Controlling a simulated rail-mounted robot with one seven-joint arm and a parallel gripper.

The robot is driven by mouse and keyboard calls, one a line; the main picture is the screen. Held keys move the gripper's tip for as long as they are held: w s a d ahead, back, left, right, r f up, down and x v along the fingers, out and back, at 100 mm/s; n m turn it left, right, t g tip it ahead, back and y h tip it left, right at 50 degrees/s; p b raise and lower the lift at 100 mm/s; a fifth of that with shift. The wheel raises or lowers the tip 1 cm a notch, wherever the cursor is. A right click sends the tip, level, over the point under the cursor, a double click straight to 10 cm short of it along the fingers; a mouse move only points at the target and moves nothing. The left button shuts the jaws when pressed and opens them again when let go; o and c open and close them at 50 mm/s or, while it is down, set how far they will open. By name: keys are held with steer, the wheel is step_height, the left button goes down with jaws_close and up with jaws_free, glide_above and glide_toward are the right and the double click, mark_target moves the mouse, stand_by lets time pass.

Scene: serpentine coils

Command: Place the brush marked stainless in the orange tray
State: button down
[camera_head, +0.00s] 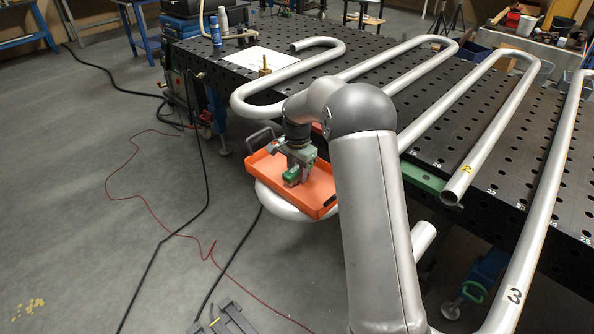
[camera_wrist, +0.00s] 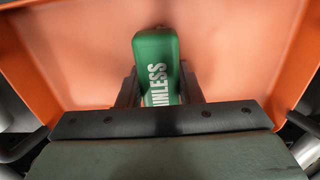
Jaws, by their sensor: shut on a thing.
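The green brush (camera_wrist: 157,62) with white lettering, of which "INLESS" is readable, is between the dark fingers of my gripper (camera_wrist: 160,88) in the wrist view. My gripper is shut on it. The rest of the brush is hidden under the gripper. The orange tray (camera_wrist: 70,60) fills the background behind the brush. In the head view the tray (camera_head: 320,197) is beside the table, and my gripper (camera_head: 293,178) is over it with the green brush (camera_head: 291,175) low inside the tray's outline. I cannot tell whether the brush touches the tray floor.
The black perforated table (camera_head: 480,160) carries long bent steel coils (camera_head: 440,110). A white sheet (camera_head: 259,60), a brass-coloured piece (camera_head: 264,66) and a blue bottle (camera_head: 215,32) are at its far left. Cables (camera_head: 205,180) lie on the open floor at left.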

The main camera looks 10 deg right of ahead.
mark_target(297, 167)
steer(key=c, duration=1)
jaws_free()
step_height(297, 167, up, 11)
steer(key=b, duration=0.1)
steer(key=s+r+n, duration=0.2)
steer(key=s+r, duration=0.1)
steer(key=s, duration=0.5)
steer(key=s+r+n, duration=0.2)
steer(key=s+n, duration=0.1)
steer(key=s, duration=0.5)
steer(key=s+f+n, duration=0.2)
steer(key=s, duration=0.5)
steer(key=s+f+n, duration=0.2)
steer(key=s, duration=0.6)
steer(key=s+f+n, duration=0.2)
steer(key=s, duration=0.5)
steer(key=shift+s+f+t, duration=0.2)
steer(key=shift+s+t, duration=0.1)
steer(key=shift+t, duration=0.1)
